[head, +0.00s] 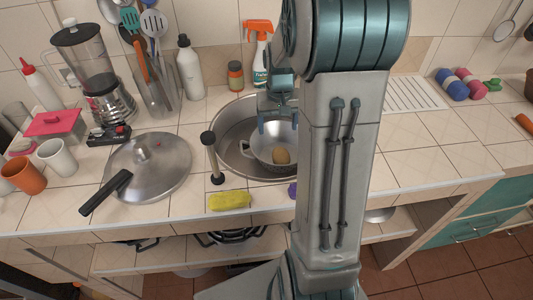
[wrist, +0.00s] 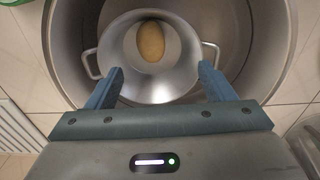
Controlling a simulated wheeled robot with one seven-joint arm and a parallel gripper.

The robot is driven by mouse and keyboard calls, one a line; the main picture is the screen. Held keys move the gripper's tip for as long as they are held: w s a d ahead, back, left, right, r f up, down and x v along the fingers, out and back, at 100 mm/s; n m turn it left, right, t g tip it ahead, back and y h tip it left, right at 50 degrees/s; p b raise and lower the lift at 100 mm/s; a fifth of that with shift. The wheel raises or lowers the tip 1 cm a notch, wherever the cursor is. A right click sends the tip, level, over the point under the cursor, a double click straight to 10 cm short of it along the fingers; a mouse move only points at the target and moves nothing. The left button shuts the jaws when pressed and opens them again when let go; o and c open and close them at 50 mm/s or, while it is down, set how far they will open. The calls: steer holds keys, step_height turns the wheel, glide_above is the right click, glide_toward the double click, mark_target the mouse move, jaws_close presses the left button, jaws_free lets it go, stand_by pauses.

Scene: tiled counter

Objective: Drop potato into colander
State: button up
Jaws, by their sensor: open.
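The potato (head: 281,156) is brown and lies inside the metal colander (head: 262,148). The colander sits in the round sink (head: 229,148). In the wrist view the potato (wrist: 151,41) rests toward the far side of the colander's bottom, and the colander (wrist: 125,65) shows its two side handles. My gripper (head: 278,122) is above the colander, pointing down. In the wrist view my gripper (wrist: 160,78) is open, its fingers apart and empty, with the potato beyond the fingertips and touching neither. My arm hides part of the sink's right side in the head view.
A large lid (head: 150,165) and a yellow sponge (head: 230,200) lie on the counter left and in front of the sink. The faucet (head: 210,150) stands at the sink's left edge. A spray bottle (head: 259,50) and a jar (head: 235,76) stand behind. The tiles at right are mostly clear.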

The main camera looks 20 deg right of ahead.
steer(key=s+a+r+n+t, duration=0.1)
steer(key=s+a+r, duration=0.3)
steer(key=s, duration=0.5)
steer(key=s+a+r+n+t, duration=0.1)
steer(key=s+a+r, duration=0.4)
steer(key=s+a, duration=0.3)
steer(key=shift+s+a+n+t, duration=0.3)
steer(key=shift+s+a+n, duration=0.05)
steer(key=shift+s+n, duration=0.05)
steer(key=shift+s, duration=0.1)
